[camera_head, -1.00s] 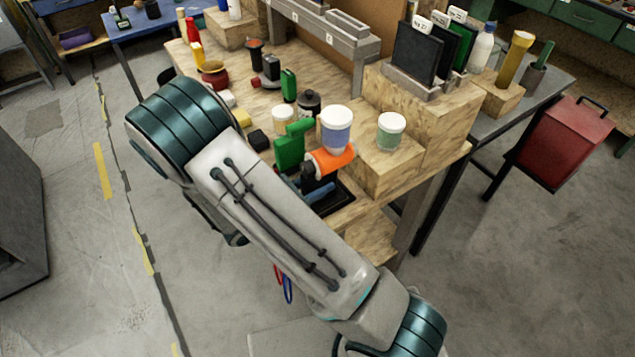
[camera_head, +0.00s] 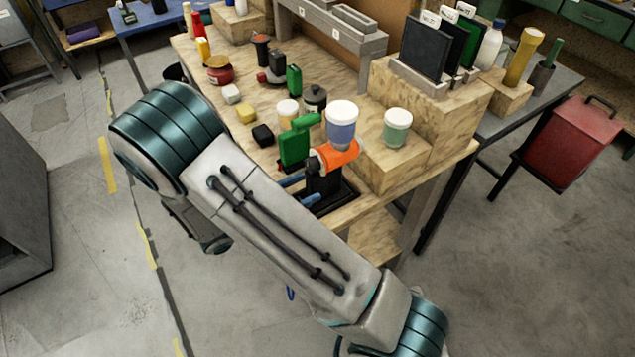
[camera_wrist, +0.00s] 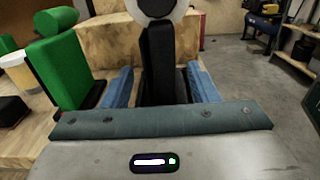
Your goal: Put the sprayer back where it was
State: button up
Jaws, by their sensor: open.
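The sprayer has an orange body (camera_head: 337,153), a white-and-blue cup (camera_head: 341,122) on top and a black handle. It stands upright at the black tray (camera_head: 341,196) near the workbench's front corner. In the wrist view its black handle (camera_wrist: 158,62) rises in the middle, with its top cut off by the frame. My gripper (camera_head: 301,189) is open, with blue fingers on the near side of the sprayer. The wrist view shows my gripper's fingers (camera_wrist: 161,86) left and right of the handle, with gaps on both sides. The handle's foot is partly hidden behind my gripper.
A green container (camera_head: 294,148) stands close to the left of the sprayer. A white-lidded jar (camera_head: 397,127) stands on a wooden block to the right. Several small items crowd the bench behind. A red bin (camera_head: 568,140) is at the right. The floor at front right is free.

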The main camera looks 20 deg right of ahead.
jog(key=v, duration=0.6)
jog(key=shift+b, duration=0.3)
